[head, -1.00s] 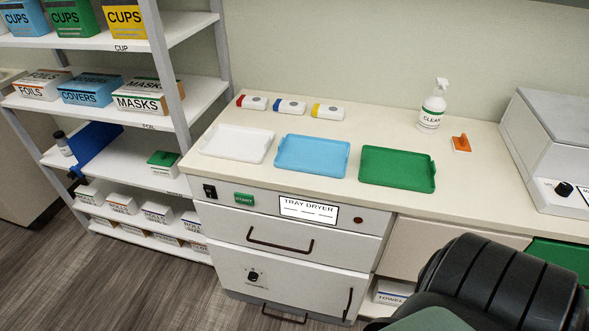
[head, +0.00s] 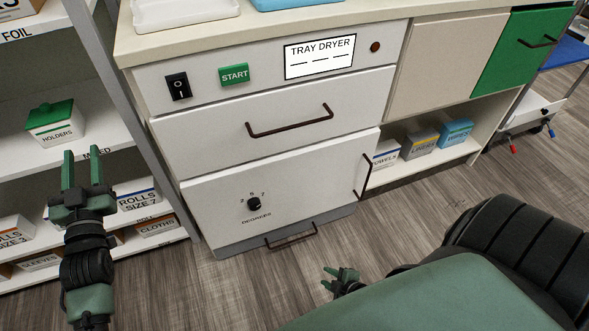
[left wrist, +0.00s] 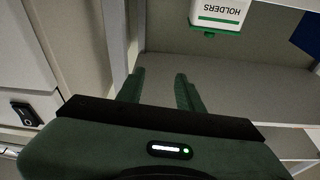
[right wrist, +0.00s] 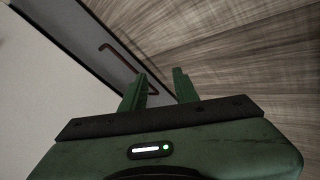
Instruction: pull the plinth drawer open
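The plinth drawer (head: 240,249) is the grey front at floor level under the white tray dryer, with a dark bar handle (head: 291,237). It looks closed. The drawer (right wrist: 90,36) and its handle (right wrist: 122,58) also show in the right wrist view, ahead and left of the fingers. My right gripper (head: 326,278) is low over the floor, right of and nearer than the handle, apart from it. Its fingers (right wrist: 158,76) are open and empty. My left gripper (head: 82,156) is raised in front of the shelf rack, open and empty; its fingers (left wrist: 160,76) point toward the shelf.
Above the plinth are the dryer's lower door (head: 320,185) with a dial and an upper drawer (head: 220,125). The shelf rack (head: 110,150) with boxes stands close on the left. An open cubby with boxes is right. Wooden floor (head: 400,220) in front is clear.

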